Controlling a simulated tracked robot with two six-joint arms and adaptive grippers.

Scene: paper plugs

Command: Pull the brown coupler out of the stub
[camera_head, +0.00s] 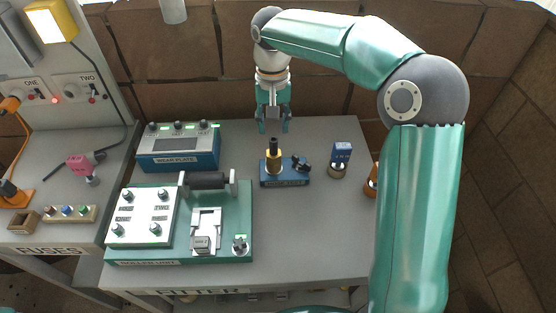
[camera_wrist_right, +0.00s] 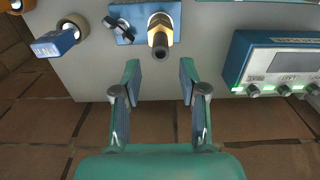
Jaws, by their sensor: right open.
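The coupler, a yellow-brown fitting (camera_head: 273,166) with a dark tube on top, stands upright on the blue stub block (camera_head: 292,181) near the middle of the bench. It also shows in the right wrist view (camera_wrist_right: 160,38), with its dark tube pointing toward the camera, and the blue block (camera_wrist_right: 138,10) beneath it. My right gripper (camera_head: 273,128) is behind and above the coupler, open and empty. In the wrist view its fingers (camera_wrist_right: 160,72) are spread apart, with the coupler just past the fingertips and not touched. My left gripper is not in view.
A black lever (camera_head: 302,164) sits on the block beside the coupler. A blue tag piece on a brown ring (camera_head: 337,171) stands to the right. A blue meter box (camera_head: 180,150) and a green panel unit (camera_head: 240,210) stand left. The bench's front right is clear.

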